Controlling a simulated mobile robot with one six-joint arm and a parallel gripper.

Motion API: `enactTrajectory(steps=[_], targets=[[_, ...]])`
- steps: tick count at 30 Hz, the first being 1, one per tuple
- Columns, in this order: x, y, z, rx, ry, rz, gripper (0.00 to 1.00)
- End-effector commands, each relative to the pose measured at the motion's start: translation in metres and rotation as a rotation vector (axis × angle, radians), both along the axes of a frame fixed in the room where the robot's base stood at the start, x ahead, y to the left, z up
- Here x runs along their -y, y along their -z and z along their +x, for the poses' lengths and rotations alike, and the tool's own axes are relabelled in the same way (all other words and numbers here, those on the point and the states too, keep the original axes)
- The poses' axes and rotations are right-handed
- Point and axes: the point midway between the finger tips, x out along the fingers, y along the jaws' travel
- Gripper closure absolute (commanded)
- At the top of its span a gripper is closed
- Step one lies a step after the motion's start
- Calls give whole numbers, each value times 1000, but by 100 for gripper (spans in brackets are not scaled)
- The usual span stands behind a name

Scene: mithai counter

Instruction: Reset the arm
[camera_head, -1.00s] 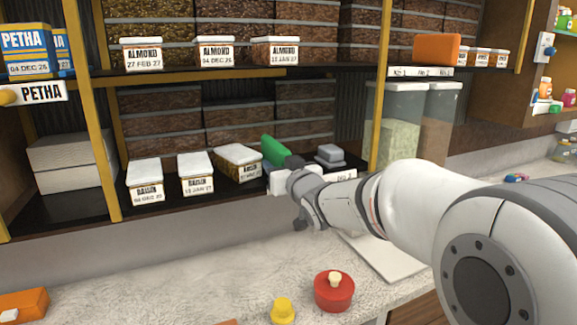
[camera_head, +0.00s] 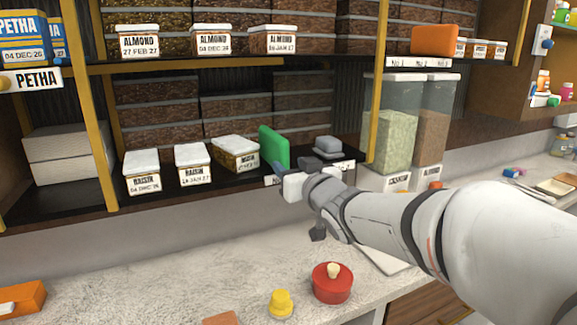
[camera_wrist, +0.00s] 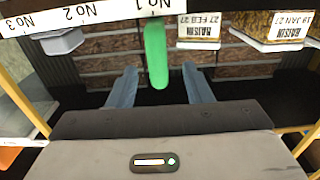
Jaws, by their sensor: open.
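My gripper (camera_head: 279,171) is at the front edge of the lower shelf, and my arm reaches in from the right. In the wrist view my gripper (camera_wrist: 161,88) has its two blue-grey fingers wide apart, with nothing held between them. A green upright block (camera_head: 273,148) stands on the shelf just past the gripper. In the wrist view the green block (camera_wrist: 156,52) shows beyond the fingers, in line with the gap between them. I cannot tell how far it is from the fingertips.
Raisin boxes (camera_head: 192,163) stand left of the green block, and a small grey lidded container (camera_head: 327,146) stands to its right. Almond boxes (camera_head: 211,40) sit on the shelf above. A yellow post (camera_head: 375,85) rises right of the gripper. A red lidded pot (camera_head: 332,283) and yellow jar (camera_head: 281,303) stand on the counter.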

Motion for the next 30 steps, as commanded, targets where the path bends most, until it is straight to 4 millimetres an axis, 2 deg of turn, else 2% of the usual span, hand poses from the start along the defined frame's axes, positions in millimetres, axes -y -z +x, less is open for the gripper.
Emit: enactTrajectory(steps=[7,10,14,16,20,24,27,30], targets=[[1,0,0,-1,1,0,55],[7,4,-1,-22,24,-10,55],[36,26,-11,-127,122,-58,55],[61,46,-23,-229,200,-97,55],[106,92,-63,-463,329,-171,55],[139,140,-125,-738,410,-231,55],[151,169,-173,-930,428,-260,55],[156,188,-216,-1089,421,-274,55]])
